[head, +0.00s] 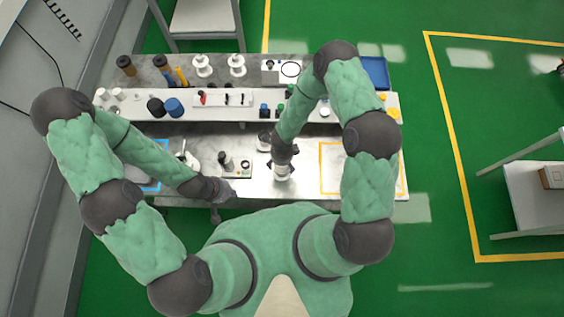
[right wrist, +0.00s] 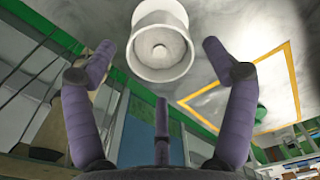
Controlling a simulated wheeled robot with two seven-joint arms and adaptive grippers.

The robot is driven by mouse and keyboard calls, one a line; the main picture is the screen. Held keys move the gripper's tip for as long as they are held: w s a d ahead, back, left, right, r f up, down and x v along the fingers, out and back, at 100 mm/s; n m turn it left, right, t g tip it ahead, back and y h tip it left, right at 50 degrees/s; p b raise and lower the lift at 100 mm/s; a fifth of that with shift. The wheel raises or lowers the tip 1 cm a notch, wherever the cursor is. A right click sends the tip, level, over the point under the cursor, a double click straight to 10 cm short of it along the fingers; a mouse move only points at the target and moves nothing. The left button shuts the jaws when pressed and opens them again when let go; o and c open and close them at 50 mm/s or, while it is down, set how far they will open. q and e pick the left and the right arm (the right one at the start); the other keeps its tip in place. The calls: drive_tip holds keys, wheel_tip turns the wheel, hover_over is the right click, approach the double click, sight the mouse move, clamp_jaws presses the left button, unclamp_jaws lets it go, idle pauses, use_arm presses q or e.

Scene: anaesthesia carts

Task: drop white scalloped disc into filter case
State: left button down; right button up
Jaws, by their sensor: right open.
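A white round, spool-like piece with a flared rim and a hollow middle (right wrist: 160,45) is in the right wrist view, beyond and between my right fingertips. In the head view a white round piece (head: 282,174) shows just below my right gripper (head: 282,158), over the bench front. My right gripper (right wrist: 163,55) is open, its purple fingers apart on either side of the white piece and not closed on it. I cannot tell whether this piece is the scalloped disc or the filter case. My left gripper (head: 219,200) is at the bench's front edge; its jaws are too small to read.
A raised shelf (head: 350,108) crosses the bench with bottles and small parts. A yellow-outlined area (head: 322,168) at the bench's right is clear. Two white spools (head: 203,66) stand at the back. A blue tray (head: 374,72) lies at the back right.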

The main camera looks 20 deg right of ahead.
drive_tip(key=shift+r+p, duration=0.3)
drive_tip(key=shift+r, duration=0.2)
wheel_tip(320, 180, up, 6)
drive_tip(key=shift+p, duration=0.3)
